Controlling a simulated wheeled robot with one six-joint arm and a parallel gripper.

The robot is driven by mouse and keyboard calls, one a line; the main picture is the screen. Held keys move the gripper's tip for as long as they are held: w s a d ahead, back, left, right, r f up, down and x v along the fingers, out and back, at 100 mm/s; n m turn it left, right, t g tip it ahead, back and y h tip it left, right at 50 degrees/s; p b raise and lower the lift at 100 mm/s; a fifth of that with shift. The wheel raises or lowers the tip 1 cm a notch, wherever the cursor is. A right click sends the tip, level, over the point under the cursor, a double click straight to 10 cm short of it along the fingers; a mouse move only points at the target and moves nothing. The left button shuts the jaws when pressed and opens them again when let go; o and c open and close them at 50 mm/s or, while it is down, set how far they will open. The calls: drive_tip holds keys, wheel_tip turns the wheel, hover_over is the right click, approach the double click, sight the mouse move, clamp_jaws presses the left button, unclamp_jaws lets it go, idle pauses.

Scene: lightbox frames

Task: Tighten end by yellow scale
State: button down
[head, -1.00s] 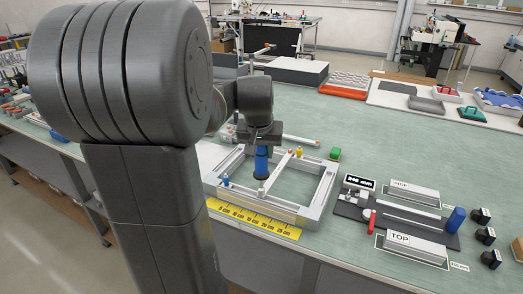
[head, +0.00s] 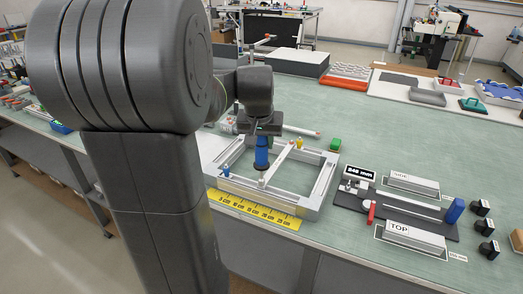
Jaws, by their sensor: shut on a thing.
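A light metal frame (head: 314,197) lies on the bench with a yellow scale (head: 255,207) along its near side. A pale crossbar (head: 281,161) spans it. Its near end, by the scale, has a small light fitting (head: 262,183); a yellow piece (head: 299,143) stands at the far end. A small blue piece (head: 225,172) stands on the left side of the frame. My gripper (head: 262,135) points down and is shut on a blue-handled tool (head: 261,152) with a dark lower end. The tool appears just above or behind the near end; contact cannot be told.
A dark fixture (head: 400,213) with a red lever (head: 371,212) and blocks labelled SIDE (head: 411,183) and TOP (head: 414,239) lie right of the frame. The bench (head: 400,135) is clear behind the fixture.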

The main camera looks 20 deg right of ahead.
drive_tip(key=shift+s+a+f, duration=0.1)
drive_tip(key=shift+f, duration=0.15)
drive_tip(key=shift+r+p, duration=2.1)
drive_tip(key=shift+r, duration=0.6)
